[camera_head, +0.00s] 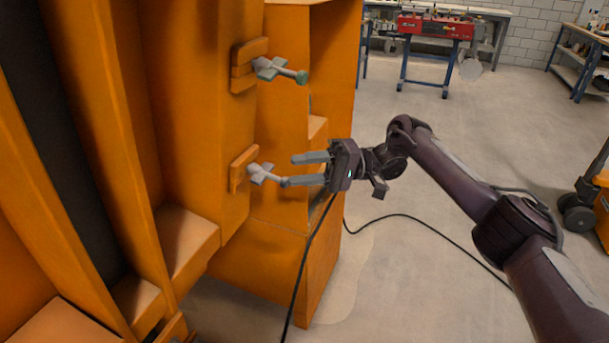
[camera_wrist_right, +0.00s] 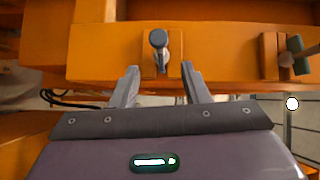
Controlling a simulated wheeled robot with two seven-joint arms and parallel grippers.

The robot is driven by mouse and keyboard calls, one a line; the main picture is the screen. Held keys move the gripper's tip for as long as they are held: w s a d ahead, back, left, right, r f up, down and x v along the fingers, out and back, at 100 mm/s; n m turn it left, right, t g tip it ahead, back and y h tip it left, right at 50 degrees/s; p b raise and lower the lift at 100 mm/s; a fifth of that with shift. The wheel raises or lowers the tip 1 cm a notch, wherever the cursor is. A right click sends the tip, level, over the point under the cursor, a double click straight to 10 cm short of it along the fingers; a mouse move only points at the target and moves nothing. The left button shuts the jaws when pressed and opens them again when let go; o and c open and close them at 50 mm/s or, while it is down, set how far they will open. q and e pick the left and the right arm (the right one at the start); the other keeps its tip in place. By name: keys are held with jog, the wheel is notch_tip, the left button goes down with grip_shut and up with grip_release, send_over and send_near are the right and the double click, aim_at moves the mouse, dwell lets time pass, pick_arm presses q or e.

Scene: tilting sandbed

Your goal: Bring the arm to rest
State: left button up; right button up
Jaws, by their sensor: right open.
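My right gripper (camera_head: 308,169) reaches in from the right in the head view, with its two fingers apart and nothing between them. In the right wrist view the open fingers (camera_wrist_right: 160,84) point at the orange machine. The lower grey lever (camera_head: 262,174) sits on the orange machine (camera_head: 190,100), its knob close to my lower fingertip; I cannot tell whether they touch. In the right wrist view this lever (camera_wrist_right: 160,48) stands ahead of the gap between the fingers. The upper lever (camera_head: 275,69), with a greenish knob, is above it. My left gripper is not in view.
A black cable (camera_head: 400,216) hangs below my right gripper and runs across the floor. A red toolbox (camera_head: 436,27) on a blue stand is at the back. The grey floor between is mostly clear.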

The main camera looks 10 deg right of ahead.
dwell(0.3)
